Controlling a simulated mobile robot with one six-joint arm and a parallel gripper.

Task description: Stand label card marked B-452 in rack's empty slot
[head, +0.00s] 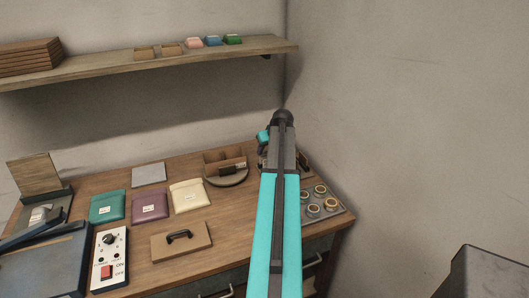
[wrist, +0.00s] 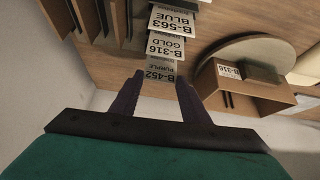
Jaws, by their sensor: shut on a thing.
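The label card marked B-452 PURPLE (wrist: 160,70) is between the two fingertips of my gripper (wrist: 160,80) in the wrist view. My gripper is shut on it. It is the nearest in a line of white cards, beyond which are B-316 GOLD (wrist: 168,46) and B-563 BLUE (wrist: 174,19). I cannot tell whether it touches the card behind it.
A round base with a wooden piece (head: 226,178) is left of my arm. A tray of tape rolls (head: 335,213) is to its right. Pouches, including a cream one (head: 187,197), and a handled wooden block (head: 181,250) lie on the desk. A wall shelf (head: 110,67) runs above.

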